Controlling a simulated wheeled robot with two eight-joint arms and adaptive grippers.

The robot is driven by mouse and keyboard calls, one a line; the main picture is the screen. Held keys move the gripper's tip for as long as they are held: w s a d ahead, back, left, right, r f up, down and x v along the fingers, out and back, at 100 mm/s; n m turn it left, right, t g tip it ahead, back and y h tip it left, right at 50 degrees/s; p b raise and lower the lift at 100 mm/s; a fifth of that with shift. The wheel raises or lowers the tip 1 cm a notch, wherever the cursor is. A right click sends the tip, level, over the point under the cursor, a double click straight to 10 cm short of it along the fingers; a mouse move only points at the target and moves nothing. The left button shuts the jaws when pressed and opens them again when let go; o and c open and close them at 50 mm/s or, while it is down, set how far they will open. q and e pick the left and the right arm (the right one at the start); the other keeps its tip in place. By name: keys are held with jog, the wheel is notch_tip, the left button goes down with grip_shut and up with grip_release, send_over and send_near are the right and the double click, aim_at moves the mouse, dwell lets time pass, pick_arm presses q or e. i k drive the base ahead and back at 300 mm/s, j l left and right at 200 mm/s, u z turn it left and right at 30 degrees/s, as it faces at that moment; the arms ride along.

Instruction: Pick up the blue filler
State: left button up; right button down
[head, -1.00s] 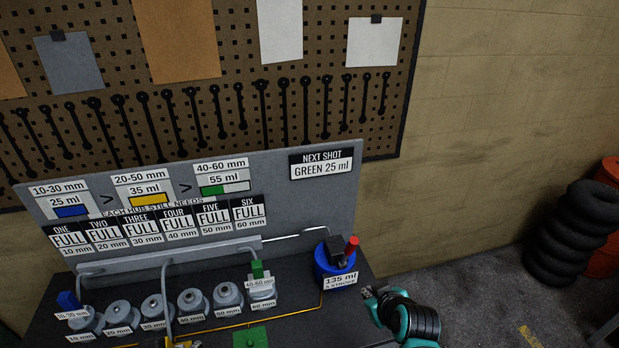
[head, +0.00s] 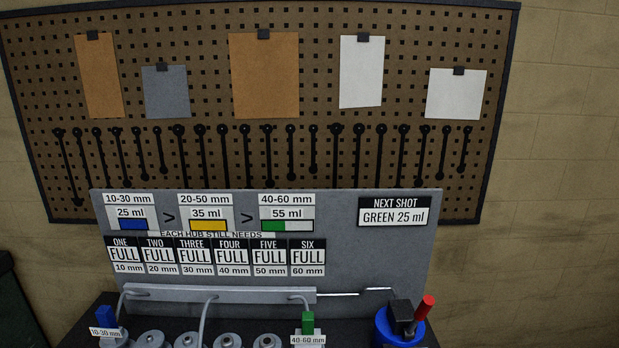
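The blue filler (head: 106,318) is at the lower left of the head view, at the end of a grey hose, with a label reading 10-30 mm. Its lower part is at the hub below it; I cannot tell how they touch. The green filler (head: 308,322), labelled 40-60 mm, stands to the right at another hose end. The yellow filler is not clearly seen; its hose (head: 206,318) runs down out of the picture. Neither of my grippers is in view.
Several grey hubs (head: 187,340) line the bottom edge. A blue pump (head: 385,326) with a red handle (head: 425,307) stands at the right. A grey panel (head: 335,225) behind reads FULL for every hub and NEXT SHOT GREEN 25 ml. A pegboard with tools (head: 330,110) hangs behind.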

aim_at(110, 331)
jog(key=u, duration=1.4)
jog(key=z, duration=0.5)
jog(key=i+j+z, duration=0.15)
jog(key=j+z, duration=0.15)
jog(key=j, duration=0.2)
jog(key=i+j+z, duration=0.25)
jog(key=j, duration=0.25)
jog(key=j+z, duration=0.3)
jog(key=j, duration=0.25)
jog(key=i+j, duration=0.1)
jog(key=j, duration=1.35)
